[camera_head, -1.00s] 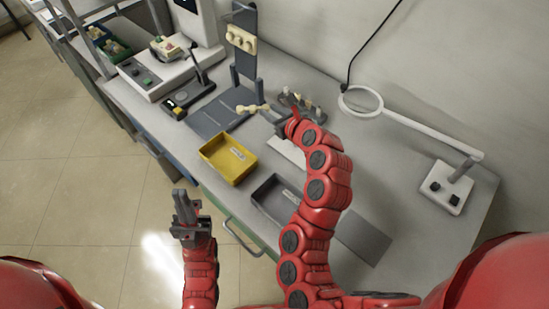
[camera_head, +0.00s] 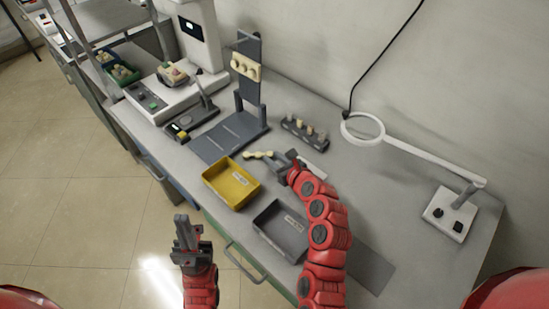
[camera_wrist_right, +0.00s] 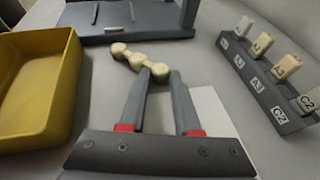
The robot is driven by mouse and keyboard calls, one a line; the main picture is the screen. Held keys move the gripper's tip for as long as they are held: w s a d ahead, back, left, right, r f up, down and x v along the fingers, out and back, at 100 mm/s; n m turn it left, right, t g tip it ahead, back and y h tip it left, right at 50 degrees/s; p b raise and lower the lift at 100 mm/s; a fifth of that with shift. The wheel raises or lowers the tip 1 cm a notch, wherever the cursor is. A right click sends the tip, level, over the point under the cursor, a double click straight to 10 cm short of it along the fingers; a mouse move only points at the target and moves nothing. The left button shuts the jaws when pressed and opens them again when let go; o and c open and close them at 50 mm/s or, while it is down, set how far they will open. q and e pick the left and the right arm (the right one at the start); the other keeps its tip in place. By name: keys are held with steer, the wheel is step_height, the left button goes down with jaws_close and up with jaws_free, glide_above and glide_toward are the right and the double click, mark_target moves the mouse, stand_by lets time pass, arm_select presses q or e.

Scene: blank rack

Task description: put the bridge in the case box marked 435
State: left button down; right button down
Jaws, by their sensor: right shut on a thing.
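The cream, beaded bridge (camera_head: 262,155) is held at one end by my right gripper (camera_head: 280,160), in front of the dark stand. In the right wrist view the bridge (camera_wrist_right: 134,59) sticks out to the left from the right gripper's fingertips (camera_wrist_right: 160,75). Two case boxes stand at the front of the bench: a yellow one (camera_head: 212,190) and a dark grey one (camera_head: 262,228). Each has a white label too small to read. The bridge is behind and right of the yellow box. My left gripper (camera_head: 184,222) is empty, off the bench's front edge; its finger gap is unclear.
A dark stand (camera_head: 248,95) holds another cream toothed piece (camera_head: 246,67). A rack of several labelled tooth samples (camera_head: 304,132) stands behind my right gripper. A ring magnifier (camera_head: 363,128) is at the right. A white machine (camera_head: 150,105) is at the left. A grey mat (camera_head: 372,268) lies front right.

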steer(key=c, duration=0.6)
jaws_free()
steer(key=shift+r, duration=0.1)
